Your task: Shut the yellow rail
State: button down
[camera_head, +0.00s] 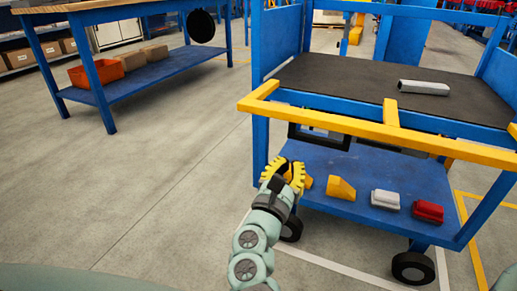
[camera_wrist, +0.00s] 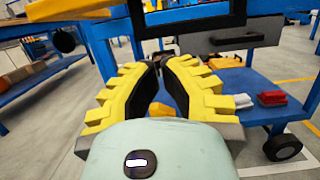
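The yellow rail (camera_head: 310,122) runs along the front edge of the blue cart (camera_head: 262,140), standing out from the dark top at its left corner. A short yellow bar (camera_head: 391,112) joins it near the middle. Part of the rail (camera_wrist: 65,8) also shows at the top left of the wrist view. My gripper (camera_head: 290,165) is below the rail's left part, in front of the cart, and looks apart from the rail. In the wrist view its yellow and black fingers (camera_wrist: 160,65) are spread with a gap between them and nothing held.
A grey block (camera_head: 423,87) lies on the cart's dark top. A yellow wedge (camera_head: 341,189), a white piece (camera_head: 385,199) and a red piece (camera_head: 428,211) sit on its lower shelf. A workbench (camera_head: 165,80) stands at left. The floor between is clear.

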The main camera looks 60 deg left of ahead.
aim_at(298, 136)
jog(key=w+a+r, duration=0.2)
jog(key=w+r, duration=0.1)
jog(key=w, duration=0.1)
jog(key=shift+w+a+r, duration=0.1)
jog(key=shift+a+r, duration=0.2)
jog(key=shift+a, duration=0.1)
jog(key=shift+r, duration=0.65)
jog(key=shift+d+r+p, duration=0.1)
jog(key=shift+d+p, duration=0.05)
jog(key=shift+p, duration=0.2)
